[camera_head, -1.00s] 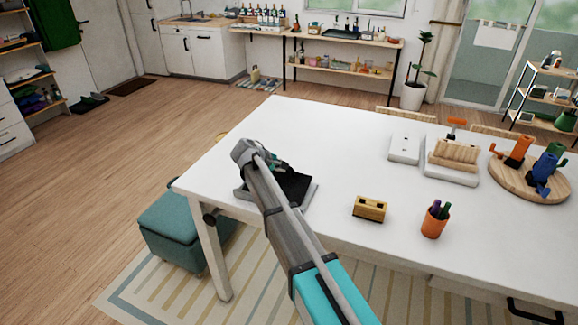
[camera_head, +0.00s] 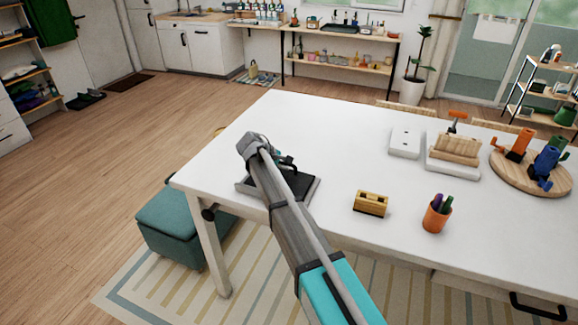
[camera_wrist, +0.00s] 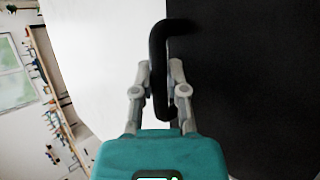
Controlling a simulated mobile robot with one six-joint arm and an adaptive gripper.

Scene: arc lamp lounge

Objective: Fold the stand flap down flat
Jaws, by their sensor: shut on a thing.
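The stand flap is a dark panel (camera_head: 298,184) on a grey base (camera_head: 246,187) near the table's left front corner; my arm hides part of both. In the wrist view the dark panel (camera_wrist: 250,90) fills the right side. A black loop handle (camera_wrist: 159,50) stands along its left edge. My gripper (camera_wrist: 161,82) has its two fingers closed on either side of this handle. In the head view my gripper (camera_head: 286,163) is at the dark panel, mostly behind my wrist. The flap's exact angle is hard to tell.
A teal stool (camera_head: 180,225) is beside the table. The table behind the stand is clear.

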